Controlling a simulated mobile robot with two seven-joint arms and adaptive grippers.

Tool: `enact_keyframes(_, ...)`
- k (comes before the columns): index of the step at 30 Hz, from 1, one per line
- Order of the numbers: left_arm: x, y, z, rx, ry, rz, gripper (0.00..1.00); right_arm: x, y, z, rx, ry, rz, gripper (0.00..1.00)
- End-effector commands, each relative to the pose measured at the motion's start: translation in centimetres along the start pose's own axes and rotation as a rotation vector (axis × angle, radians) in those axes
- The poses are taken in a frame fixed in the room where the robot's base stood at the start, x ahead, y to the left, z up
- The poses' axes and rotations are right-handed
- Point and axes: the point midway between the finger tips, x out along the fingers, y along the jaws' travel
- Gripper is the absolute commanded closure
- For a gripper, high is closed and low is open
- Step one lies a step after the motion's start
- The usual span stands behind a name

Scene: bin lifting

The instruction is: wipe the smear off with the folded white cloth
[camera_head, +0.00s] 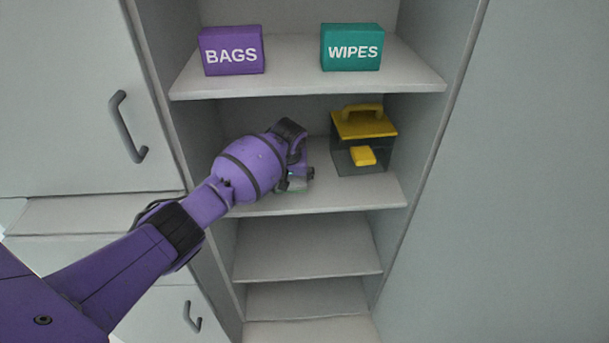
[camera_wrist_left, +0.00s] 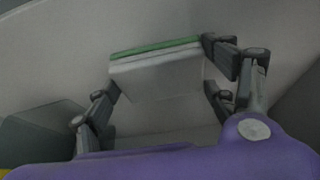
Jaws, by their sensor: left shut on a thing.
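My left gripper (camera_head: 298,181) reaches over the middle shelf (camera_head: 345,194) of the open cabinet. In the left wrist view, the gripper (camera_wrist_left: 160,72) is shut on the folded white cloth (camera_wrist_left: 158,76), a flat white pad with a green edge, held between the fingers. In the head view only a pale sliver of the cloth (camera_head: 294,185) shows beneath the gripper, close to the shelf. I cannot tell whether it touches the surface. No smear can be made out; my arm and gripper hide part of the shelf. My right gripper is in neither view.
A dark see-through box (camera_head: 348,158) with a yellow handled lid and a yellow block inside stands right of my gripper. A purple BAGS box (camera_head: 231,50) and a teal WIPES box (camera_head: 352,47) stand on the shelf above. The lower shelves (camera_head: 305,248) are empty.

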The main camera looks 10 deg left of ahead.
Motion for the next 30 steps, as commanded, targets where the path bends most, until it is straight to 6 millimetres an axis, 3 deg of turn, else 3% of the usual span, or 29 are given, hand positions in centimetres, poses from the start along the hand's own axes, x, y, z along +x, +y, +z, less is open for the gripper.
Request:
enact_keyframes(4, 0.2, -1.1, 0.3, -0.001, -0.006, -0.004, 0.46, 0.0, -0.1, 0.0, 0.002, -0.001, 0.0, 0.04)
enact_keyframes(14, 0.0, -1.2, 0.2, 0.0, -0.005, -0.003, 0.46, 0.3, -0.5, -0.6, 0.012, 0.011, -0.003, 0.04)
enact_keyframes(30, -5.0, -1.0, -2.0, 0.0, 0.0, 0.0, 0.47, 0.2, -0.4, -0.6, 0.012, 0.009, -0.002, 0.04)
